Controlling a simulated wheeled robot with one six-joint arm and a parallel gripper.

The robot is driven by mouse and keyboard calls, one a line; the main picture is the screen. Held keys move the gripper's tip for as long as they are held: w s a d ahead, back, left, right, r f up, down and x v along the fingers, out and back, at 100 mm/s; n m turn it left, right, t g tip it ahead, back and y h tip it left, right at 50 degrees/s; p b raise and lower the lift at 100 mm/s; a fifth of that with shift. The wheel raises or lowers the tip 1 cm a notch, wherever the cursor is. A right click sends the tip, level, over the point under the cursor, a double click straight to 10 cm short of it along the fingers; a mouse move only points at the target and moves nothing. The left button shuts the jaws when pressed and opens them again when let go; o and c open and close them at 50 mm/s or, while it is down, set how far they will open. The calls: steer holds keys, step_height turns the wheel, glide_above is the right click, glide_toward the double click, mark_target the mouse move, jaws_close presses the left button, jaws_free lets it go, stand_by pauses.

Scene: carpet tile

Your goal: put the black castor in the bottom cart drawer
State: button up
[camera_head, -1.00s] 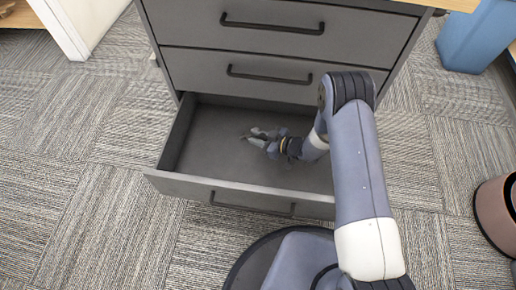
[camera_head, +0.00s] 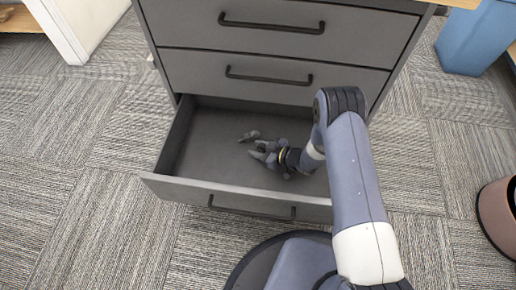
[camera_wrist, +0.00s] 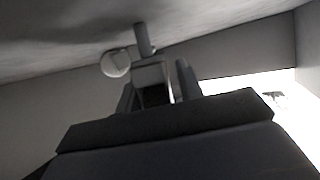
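The bottom drawer (camera_head: 215,188) of the grey cart is pulled open. The castor (camera_head: 250,136), small and dark grey in this light, lies on the drawer floor near the middle. My gripper (camera_head: 257,150) is inside the drawer, low and just to the front right of the castor.
The two drawers above, the upper (camera_head: 272,24) and the middle (camera_head: 270,74), are shut and overhang the back of the open drawer. A blue bin (camera_head: 474,38) stands at the upper right, and a brownish round bin (camera_head: 497,218) at the right edge. Carpet at left is clear.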

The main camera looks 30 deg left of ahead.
steer(key=shift+o, duration=0.9)
steer(key=shift+r+p, duration=0.25)
steer(key=shift+p, duration=0.1)
steer(key=w+p+v, duration=0.1)
steer(key=p+v, duration=0.1)
steer(key=v, duration=0.9)
steer(key=shift+s+d+p, duration=0.3)
steer(key=shift+s+d, duration=0.15)
steer(key=shift+s, duration=0.05)
